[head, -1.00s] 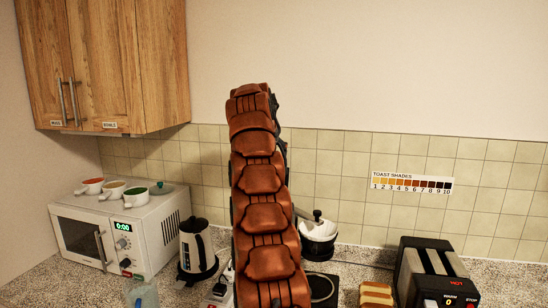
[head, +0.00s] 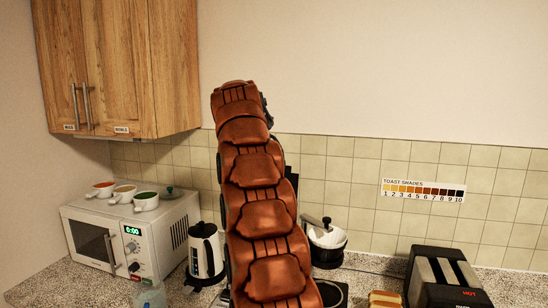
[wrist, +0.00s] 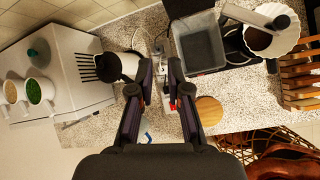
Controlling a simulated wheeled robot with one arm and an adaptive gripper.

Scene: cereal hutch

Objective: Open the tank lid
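A square grey box with a pale translucent rim (wrist: 224,65), which looks like the tank, stands on the counter in the wrist view, right of my fingertips. Its top shows a flat darker grey area; I cannot tell whether that is a lid or the inside. In the head view my arm hides it. My gripper (wrist: 160,68) is open, its two dark fingers apart with nothing held between them. It hangs above the counter, between the kettle (wrist: 129,66) and the box, apart from the box's rim.
The kettle also shows in the head view (head: 206,252). A white filter cone (wrist: 285,39) stands right of the box. A power strip (wrist: 164,95) lies below the fingers. The microwave (head: 130,235) with cups is left; the toaster (head: 445,285) is right. A round wooden board (wrist: 209,110) lies near the counter edge.

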